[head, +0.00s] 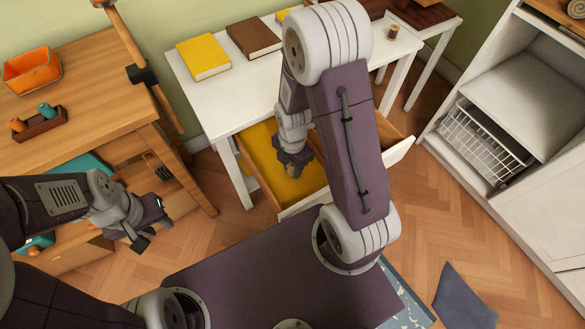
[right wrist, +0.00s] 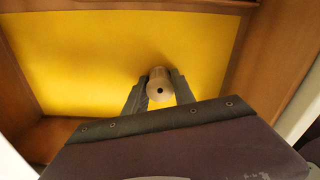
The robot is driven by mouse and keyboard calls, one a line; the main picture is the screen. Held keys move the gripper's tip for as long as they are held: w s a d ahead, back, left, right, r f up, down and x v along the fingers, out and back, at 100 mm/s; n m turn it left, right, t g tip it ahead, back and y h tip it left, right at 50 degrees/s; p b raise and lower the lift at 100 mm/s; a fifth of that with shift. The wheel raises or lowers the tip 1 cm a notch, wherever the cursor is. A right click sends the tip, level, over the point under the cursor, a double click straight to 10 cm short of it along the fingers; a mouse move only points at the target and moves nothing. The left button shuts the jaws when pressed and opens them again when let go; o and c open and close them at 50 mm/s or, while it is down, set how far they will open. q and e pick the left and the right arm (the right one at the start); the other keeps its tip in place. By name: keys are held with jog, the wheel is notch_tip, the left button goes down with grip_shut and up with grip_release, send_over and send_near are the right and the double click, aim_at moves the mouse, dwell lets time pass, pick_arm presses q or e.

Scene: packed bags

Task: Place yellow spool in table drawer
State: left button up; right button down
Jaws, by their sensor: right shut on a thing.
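In the head view my right gripper (head: 292,166) points down over the open table drawer (head: 302,204), and the spool cannot be made out there. The drawer has wooden sides and a yellow floor, which also fills the right wrist view (right wrist: 90,55). Whether the spool touches this floor is unclear. My left gripper (head: 150,222) is open and empty, left of the drawer.
The white table (head: 225,105) above the drawer bears a yellow book (head: 203,56), a brown book (head: 254,37) and a small tan cylinder (head: 393,31). A wooden workbench (head: 90,90) stands left. A white shelf unit (head: 540,190) with a wire basket (head: 483,140) stands right.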

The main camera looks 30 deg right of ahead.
jog(key=c, duration=1)
grip_release()
jog(key=shift+c, duration=0.2)
jog(key=s+a+r+m+p, duration=0.1)
jog(key=s+r+m+p, duration=0.1)
jog(key=r+m, duration=0.6)
jog(key=s+a+r+m+t+p, duration=0.1)
jog(key=r+m+p, duration=0.3)
jog(key=r+m, duration=0.4)
jog(key=s+m, duration=0.1)
jog(key=m, duration=0.5)
jog(key=shift+s, duration=0.15)
jog(key=shift+r, duration=0.15)
